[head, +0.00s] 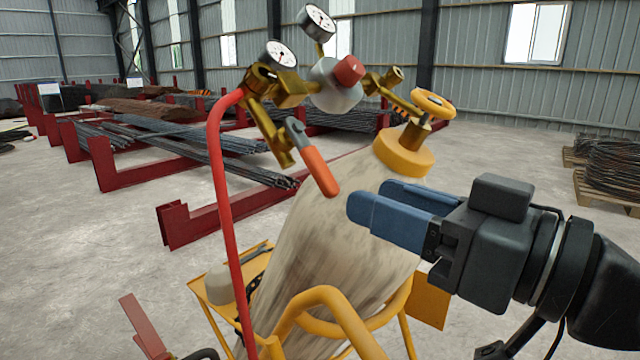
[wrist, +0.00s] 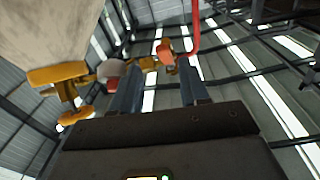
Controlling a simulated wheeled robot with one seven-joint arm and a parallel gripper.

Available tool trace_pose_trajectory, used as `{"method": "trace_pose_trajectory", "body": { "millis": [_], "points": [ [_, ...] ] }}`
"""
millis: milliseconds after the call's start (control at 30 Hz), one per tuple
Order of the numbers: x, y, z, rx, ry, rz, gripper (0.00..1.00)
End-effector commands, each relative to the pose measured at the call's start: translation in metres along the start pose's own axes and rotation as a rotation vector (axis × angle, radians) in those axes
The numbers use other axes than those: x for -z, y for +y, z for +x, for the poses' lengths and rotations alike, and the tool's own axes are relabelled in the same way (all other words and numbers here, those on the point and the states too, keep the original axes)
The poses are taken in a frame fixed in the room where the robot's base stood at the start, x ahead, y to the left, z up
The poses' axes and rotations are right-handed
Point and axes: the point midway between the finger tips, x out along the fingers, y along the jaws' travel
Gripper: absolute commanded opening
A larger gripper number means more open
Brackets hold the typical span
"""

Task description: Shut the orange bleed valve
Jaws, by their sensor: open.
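The orange bleed valve handle (head: 319,172) is a lever on a grey shank, slanting down and to the right from a brass valve body (head: 270,132). In the wrist view the orange handle (wrist: 165,52) shows beyond and between the fingers. My gripper (head: 368,206) is open and empty, its blue fingers pointing left, just right of the handle's lower end in the head view. A gap shows between them there. In the wrist view my gripper (wrist: 160,86) has its fingers well apart. Nothing is between the fingertips.
A red hose (head: 220,190) drops left of the valve. A gas cylinder (head: 330,250) stands behind it in a yellow cart (head: 335,298). Above are gauges (head: 280,54), a regulator with a red knob (head: 348,70) and a yellow handwheel (head: 433,103). Rebar racks (head: 130,180) stand behind.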

Motion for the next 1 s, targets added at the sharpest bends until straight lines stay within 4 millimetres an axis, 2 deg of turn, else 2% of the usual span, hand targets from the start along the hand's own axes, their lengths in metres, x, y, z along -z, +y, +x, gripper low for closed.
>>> {"method": "trace_pose_trajectory", "body": {
  "millis": [267, 367, 700, 833, 1000],
  "points": [
    [0.009, -0.009, 0.006, 0.067, -0.044, -0.082, 0.45],
    [0.009, -0.010, 0.015, 0.070, -0.045, -0.080, 0.45],
    [0.007, -0.013, 0.065, 0.068, -0.044, -0.079, 0.45],
    [0.006, -0.013, 0.076, 0.067, -0.043, -0.079, 0.45],
    [0.005, -0.014, 0.081, 0.065, -0.043, -0.080, 0.45]
  ]
}}
